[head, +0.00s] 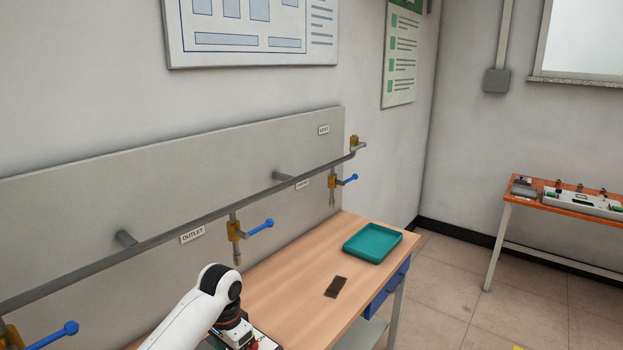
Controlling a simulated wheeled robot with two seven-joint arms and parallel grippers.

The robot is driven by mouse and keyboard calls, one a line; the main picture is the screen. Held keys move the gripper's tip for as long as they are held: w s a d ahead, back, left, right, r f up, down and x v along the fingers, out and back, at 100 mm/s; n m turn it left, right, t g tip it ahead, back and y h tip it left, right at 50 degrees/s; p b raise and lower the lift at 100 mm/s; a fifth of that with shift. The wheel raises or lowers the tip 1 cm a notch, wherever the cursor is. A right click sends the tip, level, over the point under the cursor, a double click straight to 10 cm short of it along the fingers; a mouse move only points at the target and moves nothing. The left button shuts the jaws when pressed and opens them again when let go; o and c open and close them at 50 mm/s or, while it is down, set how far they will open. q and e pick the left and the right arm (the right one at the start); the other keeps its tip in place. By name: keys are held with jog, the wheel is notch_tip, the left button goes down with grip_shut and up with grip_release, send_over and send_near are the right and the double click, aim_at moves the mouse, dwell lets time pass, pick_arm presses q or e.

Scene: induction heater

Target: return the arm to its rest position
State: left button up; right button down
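A white arm link of mine (198,308) with a dark joint reaches in from the bottom edge, left of centre, over the near part of the wooden bench (285,290). No gripper fingers show on it. Below the dark joint is a device with a dark top and a red knob (252,344), mostly hidden by my arm and cut off by the bottom edge. I cannot tell whether my arm touches it. Neither gripper shows in the head view.
A teal tray (346,248) and a small dark brown plate (336,287) lie on the bench. A grey pipe (205,220) with blue-handled valves (260,226) runs along the wall panel behind. An orange-topped table (541,197) with equipment stands at right.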

pick_arm(q)
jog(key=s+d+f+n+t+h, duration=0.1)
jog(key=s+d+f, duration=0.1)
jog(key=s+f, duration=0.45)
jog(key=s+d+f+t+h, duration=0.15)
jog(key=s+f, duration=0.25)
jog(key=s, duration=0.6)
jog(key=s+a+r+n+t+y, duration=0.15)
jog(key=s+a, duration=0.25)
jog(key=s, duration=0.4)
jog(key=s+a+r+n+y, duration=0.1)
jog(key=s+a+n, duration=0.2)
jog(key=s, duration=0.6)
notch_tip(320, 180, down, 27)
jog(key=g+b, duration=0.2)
jog(key=b, duration=0.2)
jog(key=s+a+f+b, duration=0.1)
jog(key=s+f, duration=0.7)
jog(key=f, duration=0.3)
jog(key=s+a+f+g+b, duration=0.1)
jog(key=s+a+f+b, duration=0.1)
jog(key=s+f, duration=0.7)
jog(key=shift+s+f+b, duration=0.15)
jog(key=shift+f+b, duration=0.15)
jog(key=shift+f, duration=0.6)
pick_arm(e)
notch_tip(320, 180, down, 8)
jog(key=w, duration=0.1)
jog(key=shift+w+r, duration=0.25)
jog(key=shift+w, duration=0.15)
